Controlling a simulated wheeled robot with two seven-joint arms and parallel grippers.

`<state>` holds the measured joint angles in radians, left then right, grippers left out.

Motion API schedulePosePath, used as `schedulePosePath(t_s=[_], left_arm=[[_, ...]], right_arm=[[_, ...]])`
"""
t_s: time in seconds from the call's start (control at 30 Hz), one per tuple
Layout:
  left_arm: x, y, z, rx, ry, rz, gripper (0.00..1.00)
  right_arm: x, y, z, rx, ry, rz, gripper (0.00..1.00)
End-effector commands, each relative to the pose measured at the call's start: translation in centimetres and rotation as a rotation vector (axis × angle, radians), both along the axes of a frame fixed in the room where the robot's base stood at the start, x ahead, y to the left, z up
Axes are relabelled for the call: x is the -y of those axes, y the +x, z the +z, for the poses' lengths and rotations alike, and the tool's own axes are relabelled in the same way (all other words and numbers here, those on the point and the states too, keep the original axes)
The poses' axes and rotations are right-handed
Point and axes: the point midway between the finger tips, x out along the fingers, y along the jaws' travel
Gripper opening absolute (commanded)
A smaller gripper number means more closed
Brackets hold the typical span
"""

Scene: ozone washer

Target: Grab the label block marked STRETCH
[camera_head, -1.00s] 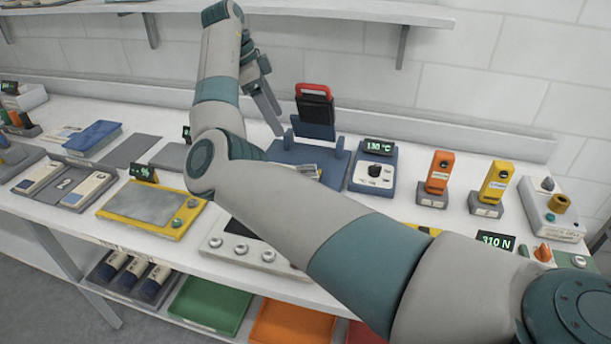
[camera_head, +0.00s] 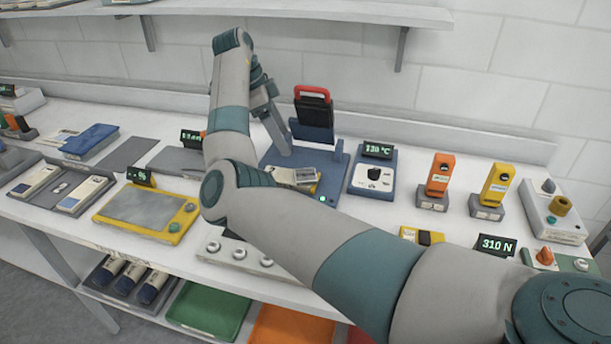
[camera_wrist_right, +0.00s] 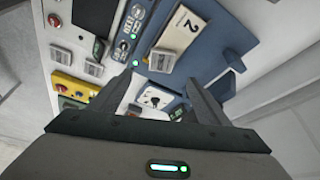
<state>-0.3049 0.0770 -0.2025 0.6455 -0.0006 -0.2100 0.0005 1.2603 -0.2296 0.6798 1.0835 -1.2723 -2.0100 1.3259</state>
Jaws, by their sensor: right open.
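I cannot read the word STRETCH on anything, so I cannot tell which thing is the label block. My right gripper (camera_head: 285,148) is open and empty, hanging over the left part of the blue press base (camera_head: 335,185). In the right wrist view its two fingers (camera_wrist_right: 160,88) stand apart, with a device with a white dial seen beyond them. A cream block marked 2 (camera_wrist_right: 181,32) lies on the blue base there. Small grey blocks with pale faces (camera_wrist_right: 93,68) also show; their writing is too small to read. My left gripper is not in view.
The red-handled press (camera_head: 313,108) stands at the back of the blue base. To its right are a blue dial unit (camera_head: 371,180), an orange tool (camera_head: 440,174) and a yellow tool (camera_head: 497,183) in stands. A yellow-framed panel (camera_head: 147,210) lies to the left. A shelf hangs above.

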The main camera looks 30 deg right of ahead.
Motion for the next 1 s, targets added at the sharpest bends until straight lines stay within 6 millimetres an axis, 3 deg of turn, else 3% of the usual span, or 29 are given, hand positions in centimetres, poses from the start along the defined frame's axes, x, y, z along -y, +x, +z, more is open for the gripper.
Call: schedulePosePath(t_s=[0.17, 0.43, 1.0], left_arm=[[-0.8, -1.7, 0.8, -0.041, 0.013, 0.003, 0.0], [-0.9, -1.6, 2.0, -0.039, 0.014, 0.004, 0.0], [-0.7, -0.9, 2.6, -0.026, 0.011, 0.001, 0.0]], right_arm=[[1.2, -0.7, -2.8, -0.002, -0.001, -0.002, 0.7], [2.5, -1.3, -6.3, -0.002, 0.0, 0.0, 0.7], [2.9, -1.4, -7.3, -0.001, 0.0, 0.0, 0.7]])
